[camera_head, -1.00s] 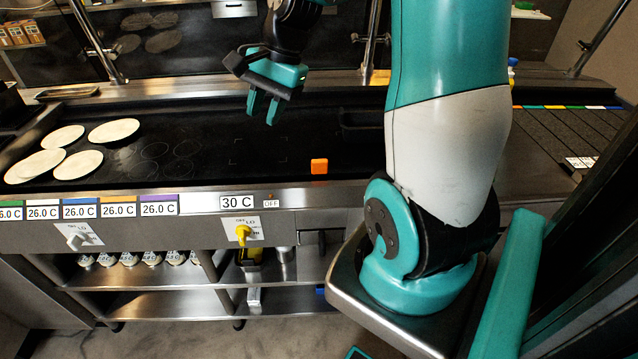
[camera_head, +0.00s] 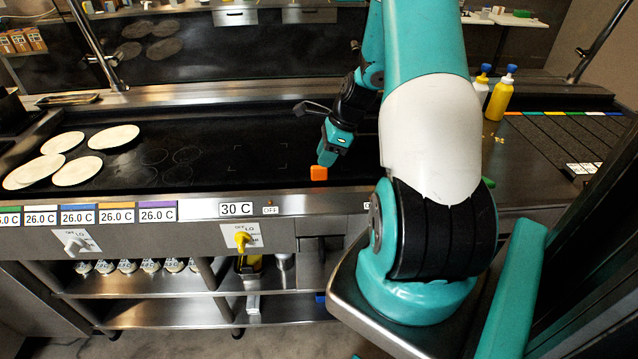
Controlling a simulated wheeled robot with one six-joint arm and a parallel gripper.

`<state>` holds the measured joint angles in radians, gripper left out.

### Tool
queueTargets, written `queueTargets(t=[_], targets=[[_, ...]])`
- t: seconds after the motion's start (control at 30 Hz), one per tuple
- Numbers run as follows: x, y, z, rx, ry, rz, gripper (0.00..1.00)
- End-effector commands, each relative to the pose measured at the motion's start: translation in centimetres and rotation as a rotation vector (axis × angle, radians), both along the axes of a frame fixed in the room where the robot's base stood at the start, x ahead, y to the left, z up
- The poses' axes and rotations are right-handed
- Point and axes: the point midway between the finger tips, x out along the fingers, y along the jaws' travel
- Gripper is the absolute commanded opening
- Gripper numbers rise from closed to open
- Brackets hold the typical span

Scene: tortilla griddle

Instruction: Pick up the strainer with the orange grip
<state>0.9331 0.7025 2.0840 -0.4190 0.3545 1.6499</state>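The orange grip (camera_head: 319,173) shows as a small bright block at the front edge of the black griddle. The rest of the strainer is dark against the griddle and partly behind my arm, so I cannot make out its shape. My gripper (camera_head: 327,162) points down just above and behind the orange grip. Its teal fingers overlap in this view, so the gap between them does not show. I cannot tell whether they touch the grip.
Several tortillas (camera_head: 73,171) lie on the left of the griddle (camera_head: 215,140). Yellow bottles (camera_head: 498,100) stand at the back right. A steel front rail with temperature labels (camera_head: 157,212) runs along the near edge. The middle of the griddle is clear.

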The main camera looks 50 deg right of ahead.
Motion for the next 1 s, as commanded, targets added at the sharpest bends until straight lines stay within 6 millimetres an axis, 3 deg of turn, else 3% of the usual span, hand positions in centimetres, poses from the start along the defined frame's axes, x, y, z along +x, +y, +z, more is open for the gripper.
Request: queueTargets(t=[0.27, 0.5, 0.8, 0.93, 1.0], targets=[[0.5, 0.7, -2.0, 0.002, 0.002, 0.001, 0.3], [1.4, 1.6, -5.2, 0.001, 0.001, 0.001, 0.3], [1.6, 1.7, -5.9, -0.002, -0.001, 0.0, 0.3], [1.6, 1.8, -5.8, -0.002, -0.001, 0.0, 0.02], [1.6, 1.8, -5.8, -0.002, -0.001, 0.0, 0.0]])
